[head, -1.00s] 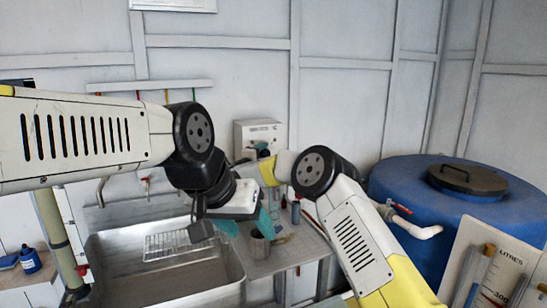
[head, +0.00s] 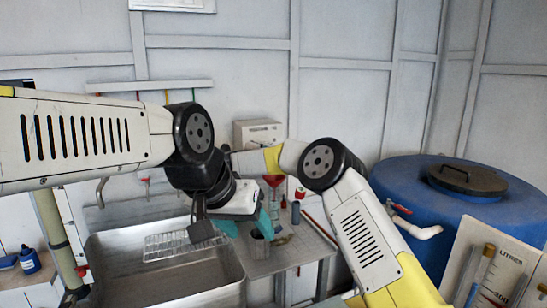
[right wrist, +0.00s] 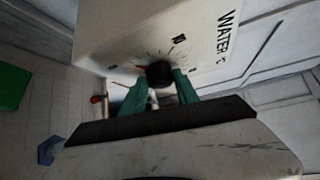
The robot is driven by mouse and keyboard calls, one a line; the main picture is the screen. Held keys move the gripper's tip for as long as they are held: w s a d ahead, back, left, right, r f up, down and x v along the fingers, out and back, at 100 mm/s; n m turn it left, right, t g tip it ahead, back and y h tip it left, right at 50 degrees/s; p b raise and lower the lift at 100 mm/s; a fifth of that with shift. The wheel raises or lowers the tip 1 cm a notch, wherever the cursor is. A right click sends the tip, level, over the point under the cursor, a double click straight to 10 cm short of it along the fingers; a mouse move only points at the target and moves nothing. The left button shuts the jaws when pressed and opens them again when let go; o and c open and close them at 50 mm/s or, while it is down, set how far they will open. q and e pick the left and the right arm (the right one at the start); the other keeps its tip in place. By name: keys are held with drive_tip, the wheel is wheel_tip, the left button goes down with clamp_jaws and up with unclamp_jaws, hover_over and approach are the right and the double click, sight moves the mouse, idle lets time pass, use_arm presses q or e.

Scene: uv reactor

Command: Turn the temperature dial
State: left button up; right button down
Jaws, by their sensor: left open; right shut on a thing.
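The white control box (head: 258,133) hangs on the back wall, its lower part hidden by my right arm in the head view. In the right wrist view, the black temperature dial (right wrist: 159,73) sits on the box face, with scale marks around it and "WATER" lettering beside it. My right gripper (right wrist: 158,84) is shut on the dial, with one teal finger on each side. In the head view my right gripper and the dial cannot be made out. My left gripper (head: 248,227) is open and empty, pointing down above the bench beside the steel basin.
The steel basin (head: 105,250) holds a wire rack (head: 172,246). A red funnel (head: 273,181) and small vessels stand around the bench (head: 290,255), close to my left gripper. A large blue tank (head: 400,180) stands at the right. A blue bottle (head: 30,261) is at far left.

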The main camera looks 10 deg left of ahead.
drive_tip(key=m+g+y, duration=0.3)
drive_tip(key=y, duration=0.1)
drive_tip(key=w+d+m+g+y, duration=0.1)
drive_tip(key=m+g+y, duration=0.2)
drive_tip(key=g+y, duration=0.1)
drive_tip(key=d+r+m+g+y, duration=0.1)
drive_tip(key=m+g+y, duration=0.3)
drive_tip(key=shift+w+y, duration=0.2)
drive_tip(key=shift+y, duration=0.1)
idle(0.8)
idle(0.5)
drive_tip(key=c, duration=0.9)
unclamp_jaws()
drive_tip(key=shift+d, duration=0.1)
drive_tip(key=shift+v, duration=3.8)
